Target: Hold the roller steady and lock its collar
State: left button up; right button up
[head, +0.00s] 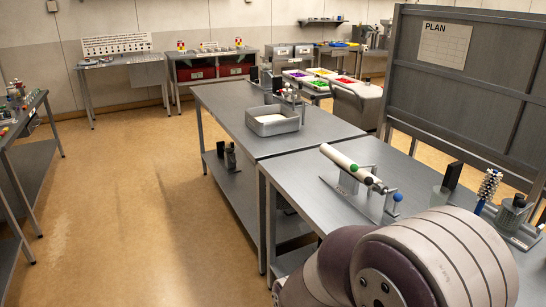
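A cream roller (341,156) lies tilted on a grey metal stand (362,196) on the near grey table. A small green part (354,168) sits along it. Dark and red parts are at its lower right end, and I cannot tell which of these is the collar. A lever with a blue ball (397,197) stands beside that end. A large cream and purple link of one of my arms fills the lower right foreground. Neither of my grippers shows, and nothing is seen touching the roller.
A grey tray (272,121) sits on the farther table. A bristly brush-like tool (489,185) and a dark container (512,213) stand at the near table's right. A grey board with a PLAN sheet (444,44) rises behind. The floor at left is clear.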

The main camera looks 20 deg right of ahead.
aim_at(369, 181)
jog(key=i, duration=0.55)
jog(key=i+j+z, duration=0.1)
jog(key=i, duration=0.45)
jog(key=i+j+z, duration=0.1)
jog(key=i, duration=0.5)
